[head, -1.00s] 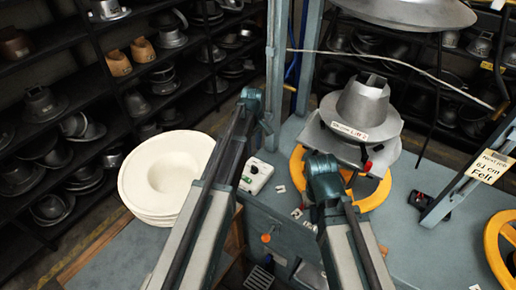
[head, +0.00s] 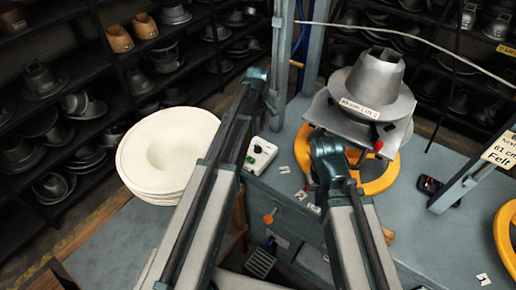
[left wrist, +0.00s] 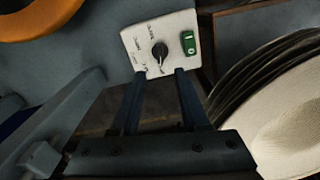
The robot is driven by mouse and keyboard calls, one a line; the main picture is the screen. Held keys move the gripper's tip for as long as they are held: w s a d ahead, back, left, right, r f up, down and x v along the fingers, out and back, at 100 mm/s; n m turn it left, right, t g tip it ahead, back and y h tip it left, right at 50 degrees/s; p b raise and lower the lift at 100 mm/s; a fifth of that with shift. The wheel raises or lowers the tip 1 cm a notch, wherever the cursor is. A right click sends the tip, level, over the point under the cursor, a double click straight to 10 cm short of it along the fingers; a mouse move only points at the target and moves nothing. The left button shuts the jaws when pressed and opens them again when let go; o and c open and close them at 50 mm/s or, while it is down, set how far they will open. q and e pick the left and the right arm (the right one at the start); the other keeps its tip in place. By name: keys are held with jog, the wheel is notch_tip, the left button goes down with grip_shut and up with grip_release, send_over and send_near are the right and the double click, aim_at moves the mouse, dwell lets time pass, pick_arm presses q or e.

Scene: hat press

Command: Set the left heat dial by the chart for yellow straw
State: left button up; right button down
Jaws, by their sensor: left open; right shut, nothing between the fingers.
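A white control box (head: 260,155) stands on the bench front left of the press. In the left wrist view, it carries a round black dial (left wrist: 159,50) with a pale pointer mark and a green switch (left wrist: 188,43). The small lettering around the dial is unreadable. My left gripper (left wrist: 159,74) is open, its two fingers apart near the box's lower edge, with the dial beyond and between them. I cannot tell whether they touch the box. In the head view, my left arm hides its own gripper. My right arm is seen, but its gripper cannot be made out. No heat chart is readable.
A grey hat block (head: 376,80) sits on a plate above a yellow ring (head: 378,182). Stacked cream hats (head: 168,150) lie left of my left arm. A card (head: 502,151) at right reads "61 cm Felt". Dark shelves stand behind.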

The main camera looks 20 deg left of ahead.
aim_at(258, 146)
pick_arm(q)
notch_tip(258, 146, down, 9)
jog(key=b, duration=0.8)
jog(key=shift+f, duration=0.1)
grip_shut()
